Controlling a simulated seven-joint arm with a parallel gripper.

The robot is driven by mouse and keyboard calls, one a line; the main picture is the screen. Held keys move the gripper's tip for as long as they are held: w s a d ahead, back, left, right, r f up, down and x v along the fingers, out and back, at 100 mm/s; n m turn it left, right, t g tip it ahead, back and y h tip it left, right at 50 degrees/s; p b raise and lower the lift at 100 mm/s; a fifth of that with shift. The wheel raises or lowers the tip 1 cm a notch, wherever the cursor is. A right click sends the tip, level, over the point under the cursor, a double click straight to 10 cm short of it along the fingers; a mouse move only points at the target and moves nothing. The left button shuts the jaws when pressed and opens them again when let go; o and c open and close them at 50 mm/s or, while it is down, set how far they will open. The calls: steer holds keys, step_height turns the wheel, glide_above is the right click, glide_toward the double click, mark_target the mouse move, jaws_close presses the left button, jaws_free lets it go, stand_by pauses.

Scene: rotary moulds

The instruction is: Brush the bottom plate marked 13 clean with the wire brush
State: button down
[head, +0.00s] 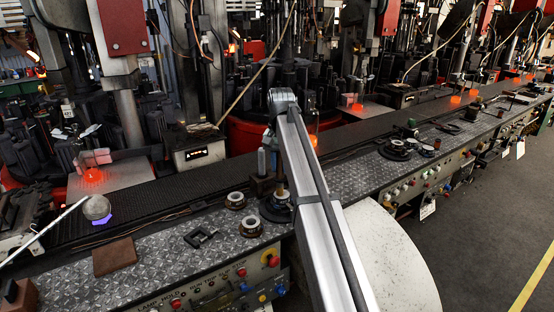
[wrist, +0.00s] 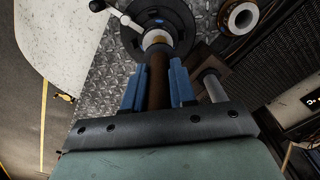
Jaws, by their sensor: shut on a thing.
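In the wrist view, my gripper (wrist: 158,88) is shut on the upright brown handle (wrist: 158,92) of what looks like the wire brush, between its two blue fingers. The far end of the brush is over a dark round plate (wrist: 178,18) with a pale middle. In the head view, the same plate (head: 272,214) lies on the tread-plate shelf, with the brown handle standing above it. I cannot tell whether the bristles touch the plate. No number is readable on it.
Pale-centred rings (head: 250,226) and (head: 235,200) lie left of the plate, with a dark C-shaped piece (head: 200,236) and a brown block (head: 115,256) farther left. A brown stand with a grey cylinder (wrist: 214,90) is close beside my gripper. The dark conveyor (head: 150,207) runs behind.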

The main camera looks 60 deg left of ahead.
steer(key=shift+s, duration=0.75)
step_height(320, 180, up, 3)
steer(key=shift+w+f, duration=0.15)
steer(key=shift+r, duration=2.8)
